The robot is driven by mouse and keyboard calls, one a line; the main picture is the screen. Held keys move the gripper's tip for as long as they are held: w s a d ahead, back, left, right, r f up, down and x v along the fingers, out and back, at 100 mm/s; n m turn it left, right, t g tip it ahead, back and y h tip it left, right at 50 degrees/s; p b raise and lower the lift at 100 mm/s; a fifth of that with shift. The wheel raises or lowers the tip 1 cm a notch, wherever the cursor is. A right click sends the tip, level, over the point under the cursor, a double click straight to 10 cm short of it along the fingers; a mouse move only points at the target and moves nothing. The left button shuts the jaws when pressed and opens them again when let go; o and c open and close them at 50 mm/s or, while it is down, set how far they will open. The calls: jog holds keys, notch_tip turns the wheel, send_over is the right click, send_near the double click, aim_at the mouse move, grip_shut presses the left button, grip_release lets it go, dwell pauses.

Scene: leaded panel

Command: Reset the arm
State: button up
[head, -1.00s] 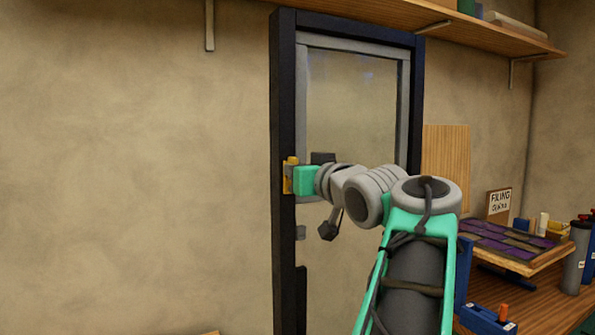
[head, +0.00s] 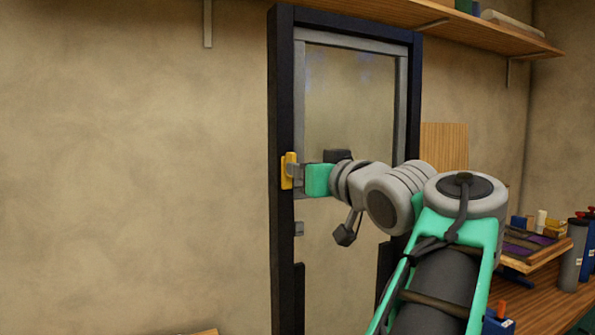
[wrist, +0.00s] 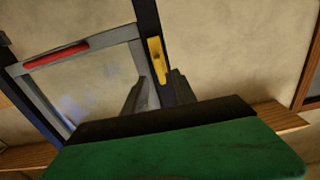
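My gripper (head: 294,172) is at the left stile of a dark upright frame (head: 282,100), in front of a yellow catch (head: 287,171). In the wrist view, my gripper (wrist: 158,92) has its two grey fingers apart, with nothing seen held between them. The yellow catch (wrist: 157,60) shows beyond the fingertips on the dark stile. Whether a finger touches the frame cannot be told. A grey-edged clear panel (head: 350,95) stands in the frame; my arm hides part of its lower half.
A red bar (wrist: 57,56) lies along the panel's grey rail in the wrist view. A wooden shelf (head: 400,12) runs above. At right, a workbench (head: 535,300) holds bottles and blue blocks.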

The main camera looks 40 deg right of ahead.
jog(key=shift+v, duration=1.4)
